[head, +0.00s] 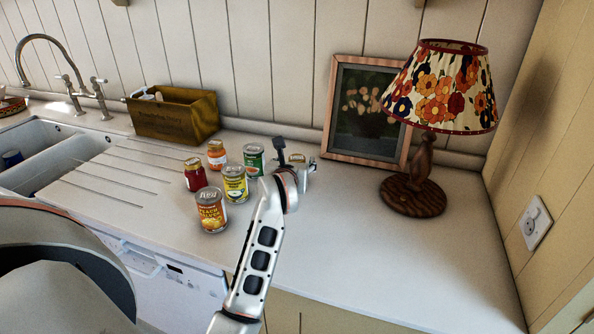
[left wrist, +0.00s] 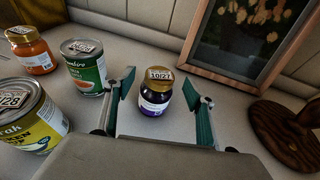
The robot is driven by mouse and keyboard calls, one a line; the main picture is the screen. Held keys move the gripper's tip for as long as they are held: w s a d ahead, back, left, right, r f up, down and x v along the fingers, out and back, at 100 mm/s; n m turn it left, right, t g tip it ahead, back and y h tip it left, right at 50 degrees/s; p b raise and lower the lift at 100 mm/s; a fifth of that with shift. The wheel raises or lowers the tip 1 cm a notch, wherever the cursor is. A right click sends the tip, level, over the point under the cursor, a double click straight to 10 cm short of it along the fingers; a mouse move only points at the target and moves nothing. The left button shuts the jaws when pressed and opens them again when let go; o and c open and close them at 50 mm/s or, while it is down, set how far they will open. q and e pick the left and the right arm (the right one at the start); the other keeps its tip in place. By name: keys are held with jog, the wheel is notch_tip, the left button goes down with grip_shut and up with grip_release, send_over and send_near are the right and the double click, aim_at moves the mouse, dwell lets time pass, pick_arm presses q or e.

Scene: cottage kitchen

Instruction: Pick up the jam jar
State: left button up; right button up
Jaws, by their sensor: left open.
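The jam jar (left wrist: 155,98) looks like the small glass jar with dark purple contents, a gold lid and a date label on top. It stands upright on the worktop in the left wrist view, between the two spread fingers of my left gripper (left wrist: 160,84). The gripper is open, with a gap visible on each side of the jar. In the head view my left gripper (head: 295,155) is at the back of the counter, and the jar's gold lid (head: 297,158) shows between its fingers; most of the jar is hidden. My right gripper is not in view.
Just left stand a green can (head: 253,160), a yellow can (head: 235,185), an orange can (head: 211,211), a red jar (head: 194,175) and an orange jar (head: 217,154). A framed picture (head: 347,145) and a lamp (head: 412,195) stand behind and right. The front-right worktop (head: 400,270) is clear.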

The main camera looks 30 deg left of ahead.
aim_at(297, 158)
pick_arm(q)
jog(key=shift+x, duration=1.75)
jog(key=c, duration=1.5)
jog(key=shift+r, duration=0.1)
notch_tip(297, 158, up, 20)
jog(key=shift+f+p, duration=0.1)
jog(key=shift+p, duration=0.4)
